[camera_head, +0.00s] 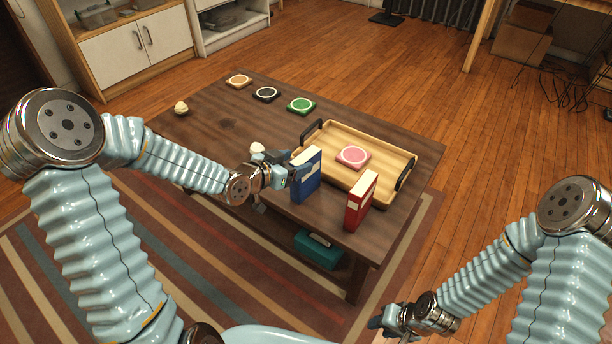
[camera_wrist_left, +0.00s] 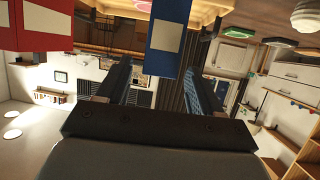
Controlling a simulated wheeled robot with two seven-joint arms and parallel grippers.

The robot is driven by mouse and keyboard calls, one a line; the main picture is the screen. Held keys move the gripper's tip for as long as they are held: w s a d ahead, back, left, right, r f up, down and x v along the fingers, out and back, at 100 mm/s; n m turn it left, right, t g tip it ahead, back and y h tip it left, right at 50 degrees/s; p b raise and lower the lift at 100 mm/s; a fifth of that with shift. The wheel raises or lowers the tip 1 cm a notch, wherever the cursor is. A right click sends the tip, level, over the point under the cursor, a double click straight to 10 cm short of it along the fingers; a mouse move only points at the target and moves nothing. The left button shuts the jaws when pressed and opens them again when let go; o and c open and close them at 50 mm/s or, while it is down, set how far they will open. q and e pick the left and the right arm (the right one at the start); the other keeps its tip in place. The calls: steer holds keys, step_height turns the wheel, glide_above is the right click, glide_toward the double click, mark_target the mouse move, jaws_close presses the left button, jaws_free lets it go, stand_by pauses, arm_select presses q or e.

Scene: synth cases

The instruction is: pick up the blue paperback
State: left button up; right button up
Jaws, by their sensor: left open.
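The blue paperback (camera_head: 307,177) stands upright near the front edge of the wooden table, with a pale label on its spine. My left gripper (camera_head: 288,170) is open just left of it in the head view. In the left wrist view, which looks upside down, the blue paperback (camera_wrist_left: 166,42) shows ahead and between the two spread fingers of my left gripper (camera_wrist_left: 158,72). I cannot tell whether a finger touches it. My right gripper (camera_head: 385,322) hangs low at the bottom right, away from the table; its jaw opening is unclear.
A red book (camera_head: 360,203) stands right of the blue one. A wooden tray (camera_head: 385,150) with dark handles holds a pink coaster (camera_head: 353,156) behind them. A white object (camera_head: 257,148) sits behind my left gripper. Green (camera_head: 301,105), black and orange coasters lie farther back.

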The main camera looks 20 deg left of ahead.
mark_target(305, 160)
arm_select(q)
steer(key=x, duration=0.5)
steer(key=shift+f, duration=0.35)
jaws_close()
